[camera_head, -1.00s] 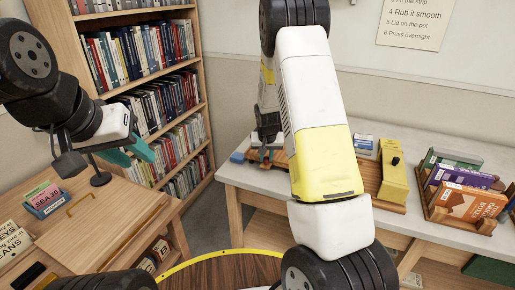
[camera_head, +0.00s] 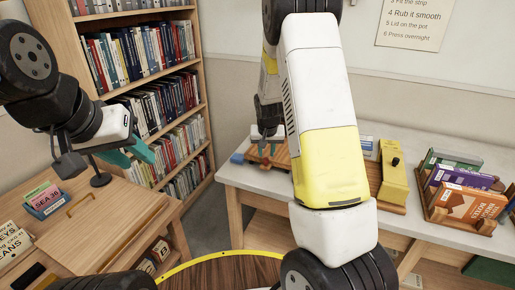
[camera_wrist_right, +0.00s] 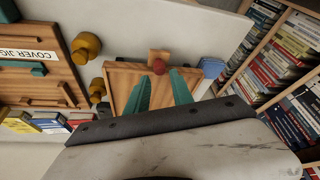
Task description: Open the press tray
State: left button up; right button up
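The press tray appears to be the wooden box front with a red knob (camera_wrist_right: 158,67) in the right wrist view; its wooden face (camera_wrist_right: 120,78) lies under my fingers. In the head view a brown wooden piece (camera_head: 279,158) shows at the left end of the grey worktop, partly hidden by my right arm. My right gripper (camera_wrist_right: 161,75) is open, its two teal fingertips apart and close to the red knob; I cannot tell whether they touch it. It also shows small in the head view (camera_head: 266,148). My left gripper (camera_head: 130,154) is open and empty above the wooden desk.
A blue block (camera_head: 237,158) lies left of the tray. A yellow device (camera_head: 394,183) and a wooden rack of boxes (camera_head: 440,211) stand to the right on the worktop. A board marked COVER JIG (camera_wrist_right: 30,65) lies near. A bookcase (camera_head: 150,85) stands behind at left.

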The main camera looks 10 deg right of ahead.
jog(key=shift+v, duration=1.75)
jog(key=s+a+r+y, duration=0.2)
jog(key=s+r, duration=1.1)
jog(key=r, duration=0.3)
jog(key=s+a+r+n, duration=0.1)
jog(key=s+r, duration=0.1)
jog(key=s, duration=0.7)
jog(key=s+a+r+n+t+y, duration=0.1)
jog(key=s+r+n, duration=0.1)
jog(key=s, duration=0.6)
jog(key=shift+s+a+r+t, duration=0.3)
jog(key=shift+s+a+r, duration=0.1)
jog(key=shift+r, duration=0.3)
